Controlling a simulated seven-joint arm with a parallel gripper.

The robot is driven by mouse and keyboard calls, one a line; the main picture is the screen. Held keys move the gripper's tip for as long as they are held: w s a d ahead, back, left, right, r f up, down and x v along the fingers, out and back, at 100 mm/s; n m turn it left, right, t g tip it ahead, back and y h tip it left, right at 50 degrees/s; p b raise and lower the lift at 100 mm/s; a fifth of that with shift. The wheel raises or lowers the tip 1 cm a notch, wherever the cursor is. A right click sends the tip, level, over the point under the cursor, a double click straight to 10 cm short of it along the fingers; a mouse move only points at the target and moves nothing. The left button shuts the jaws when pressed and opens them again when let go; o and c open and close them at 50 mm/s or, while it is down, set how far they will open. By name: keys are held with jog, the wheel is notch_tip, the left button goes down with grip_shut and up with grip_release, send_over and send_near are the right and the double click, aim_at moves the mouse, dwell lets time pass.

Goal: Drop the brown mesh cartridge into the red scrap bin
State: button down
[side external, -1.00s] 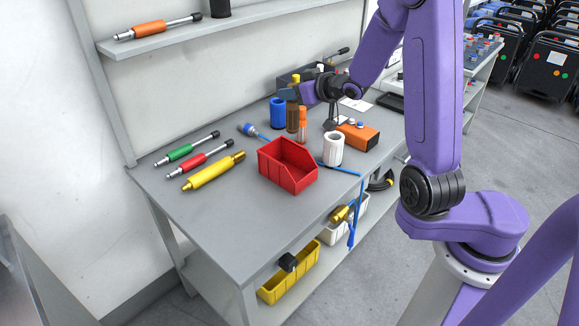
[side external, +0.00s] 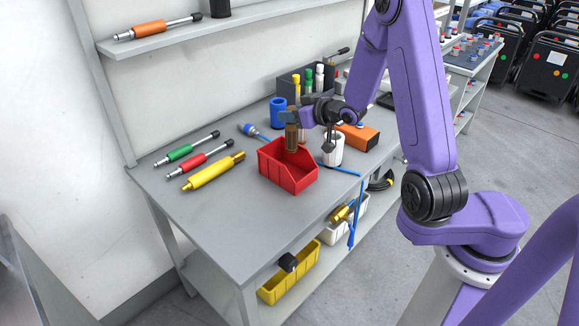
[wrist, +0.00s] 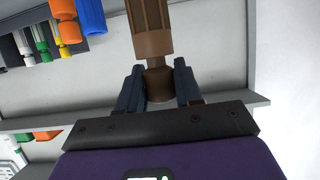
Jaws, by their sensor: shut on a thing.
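The brown mesh cartridge (side external: 291,137) hangs upright from my gripper (side external: 289,117), which is shut on its upper end. In the side view its lower end is over the back part of the red scrap bin (side external: 288,177); whether it is inside the rim I cannot tell. The bin is an open-topped red box on the grey bench. It does not show in the wrist view.
A white cylinder (side external: 333,150) stands right of the bin, with an orange box (side external: 358,137) behind it. A blue cylinder (side external: 277,112) stands behind. Green (side external: 187,149), red (side external: 201,158) and yellow (side external: 214,171) tools lie left. The bench front (side external: 230,235) is clear.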

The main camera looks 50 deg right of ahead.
jog(key=c, duration=0.7)
grip_release()
jog(key=shift+o, duration=0.2)
jog(key=v, duration=1.7)
jog(key=shift+s, duration=0.15)
jog(key=shift+r, duration=0.1)
